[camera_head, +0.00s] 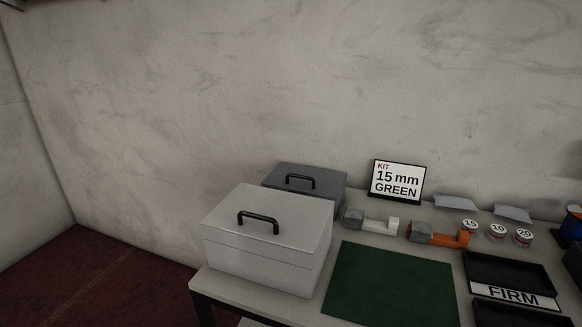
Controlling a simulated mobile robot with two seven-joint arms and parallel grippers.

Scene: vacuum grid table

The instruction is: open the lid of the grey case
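The grey case is most likely the darker grey box (325,180) standing at the back left of the table. Its lid looks closed, with a black handle (300,180) on it. Its front and lower part are mostly hidden behind a larger, light grey or white case (262,266) standing in front. That lighter case is also closed, with a black handle (258,220) on its lid. Neither of my grippers shows in the head view.
The table (220,291) holds a green mat (390,287), a "KIT 15 mm GREEN" sign (397,181), a grey-and-white tool (371,222), a grey-and-orange tool (438,235), several numbered round containers (496,232) and black trays (505,271), one labelled FIRM. A wall stands behind.

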